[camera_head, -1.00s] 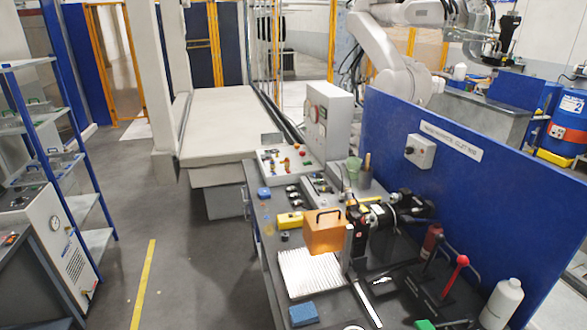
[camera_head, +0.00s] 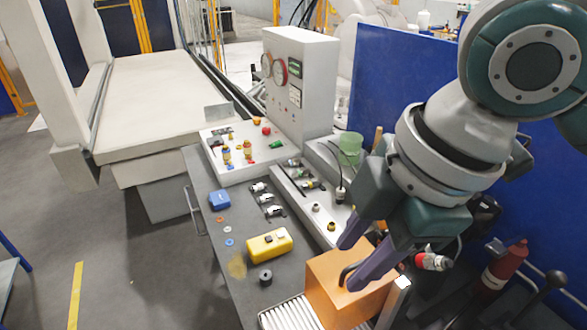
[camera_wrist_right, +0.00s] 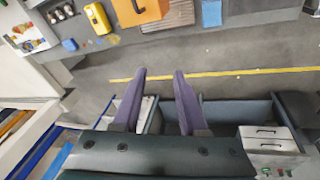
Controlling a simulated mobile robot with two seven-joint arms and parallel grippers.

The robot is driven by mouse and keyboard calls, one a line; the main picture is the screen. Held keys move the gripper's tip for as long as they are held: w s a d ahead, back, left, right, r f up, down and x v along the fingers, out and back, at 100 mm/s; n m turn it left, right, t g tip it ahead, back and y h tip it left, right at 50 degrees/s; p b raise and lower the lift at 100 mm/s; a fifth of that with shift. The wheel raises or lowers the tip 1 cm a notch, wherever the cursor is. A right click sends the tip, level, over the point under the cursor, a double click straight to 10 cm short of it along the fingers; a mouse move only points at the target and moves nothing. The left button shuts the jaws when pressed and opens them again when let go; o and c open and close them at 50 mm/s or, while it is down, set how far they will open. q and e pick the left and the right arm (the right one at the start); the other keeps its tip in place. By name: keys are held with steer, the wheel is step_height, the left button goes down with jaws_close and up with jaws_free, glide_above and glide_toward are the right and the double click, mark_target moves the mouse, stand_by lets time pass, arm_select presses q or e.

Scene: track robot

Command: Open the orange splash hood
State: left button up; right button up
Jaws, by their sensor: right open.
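The orange splash hood (camera_head: 332,293) is a box-shaped cover with a dark handle (camera_head: 346,273) on top. It sits closed-looking on the bench beside a white ribbed tray (camera_head: 287,315). In the right wrist view the hood (camera_wrist_right: 138,11) lies at the top edge, beyond my fingertips and apart from them. My right gripper (camera_head: 351,265) has purple fingers spread open and empty. In the head view they overlap the hood's top and part of the handle. The right wrist view also shows the open gripper (camera_wrist_right: 160,73). My left gripper is out of view.
A yellow case (camera_head: 269,243) and a blue block (camera_head: 219,200) lie on the bench left of the hood. A grey gauge box (camera_head: 300,85) stands behind. A blue panel (camera_head: 400,80) bounds the right side. Open floor (camera_head: 130,250) lies left.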

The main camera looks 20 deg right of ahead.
steer(key=w+d+f+n+h+b, duration=0.2)
steer(key=w+d+f+n+b, duration=0.3)
steer(key=d, duration=0.4)
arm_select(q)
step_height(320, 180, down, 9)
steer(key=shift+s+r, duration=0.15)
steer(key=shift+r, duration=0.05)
arm_select(e)
steer(key=shift+m+g, duration=0.4)
steer(key=shift+m, duration=0.2)
steer(key=f, duration=0.2)
steer(key=w+f, duration=0.1)
steer(key=f, duration=0.2)
steer(key=w+f, duration=0.1)
steer(key=f, duration=0.2)
steer(key=shift+w+a+f, duration=0.1)
steer(key=shift+w+f, duration=0.05)
steer(key=shift+c, duration=0.3)
jaws_close()
